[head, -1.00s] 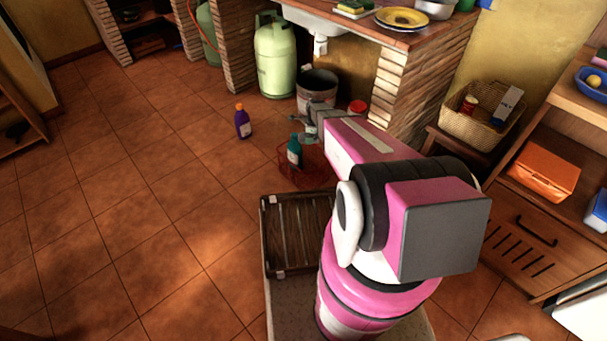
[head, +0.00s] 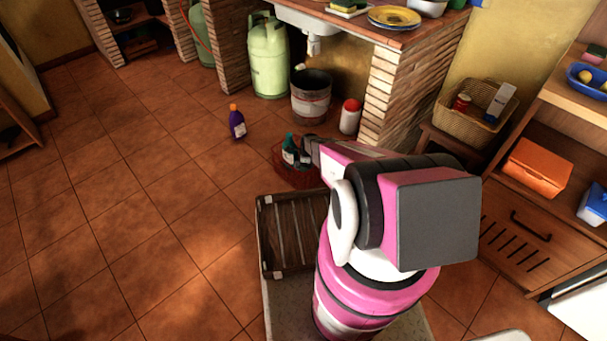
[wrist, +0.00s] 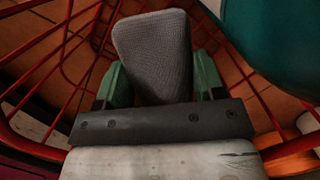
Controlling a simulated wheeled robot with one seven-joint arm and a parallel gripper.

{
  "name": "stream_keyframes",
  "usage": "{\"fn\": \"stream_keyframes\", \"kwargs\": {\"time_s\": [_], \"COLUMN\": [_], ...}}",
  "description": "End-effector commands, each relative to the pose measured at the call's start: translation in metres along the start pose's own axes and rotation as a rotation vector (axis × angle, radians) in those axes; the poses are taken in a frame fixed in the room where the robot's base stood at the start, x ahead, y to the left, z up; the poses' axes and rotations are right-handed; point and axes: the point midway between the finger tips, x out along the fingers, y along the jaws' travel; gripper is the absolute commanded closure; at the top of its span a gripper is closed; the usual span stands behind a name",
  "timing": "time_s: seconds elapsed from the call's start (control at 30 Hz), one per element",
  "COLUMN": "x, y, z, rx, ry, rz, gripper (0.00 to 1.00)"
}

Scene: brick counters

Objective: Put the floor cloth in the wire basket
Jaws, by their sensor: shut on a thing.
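The floor cloth (wrist: 155,50) is a grey woven piece held between the green fingers of my gripper (wrist: 160,85) in the wrist view. My gripper is shut on it. The red wire basket (wrist: 62,75) surrounds the gripper and cloth in the wrist view, with its bars on both sides. In the head view the basket (head: 298,178) stands on the tiled floor, and my arm reaches to it from the right. A teal bottle (head: 289,148) stands in the basket; it also shows large at upper right in the wrist view (wrist: 285,40). The cloth is hard to make out in the head view.
A purple bottle with an orange cap (head: 237,123) stands on the floor left of the basket. A metal bucket (head: 311,100), a white container with a red lid (head: 350,117) and a green gas cylinder (head: 268,60) stand behind it. The floor at left is clear.

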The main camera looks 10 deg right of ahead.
Motion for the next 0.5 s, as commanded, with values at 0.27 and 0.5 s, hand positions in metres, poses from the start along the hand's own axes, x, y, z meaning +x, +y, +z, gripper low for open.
{"fn": "stream_keyframes", "kwargs": {"time_s": [0.27, 0.5], "x": [0.033, 0.055], "y": [-0.001, -0.002], "z": [-0.005, -0.008], "rx": [0.000, 0.000], "ry": [0.000, 0.000], "rz": [0.000, 0.000], "gripper": [0.64, 0.64]}}
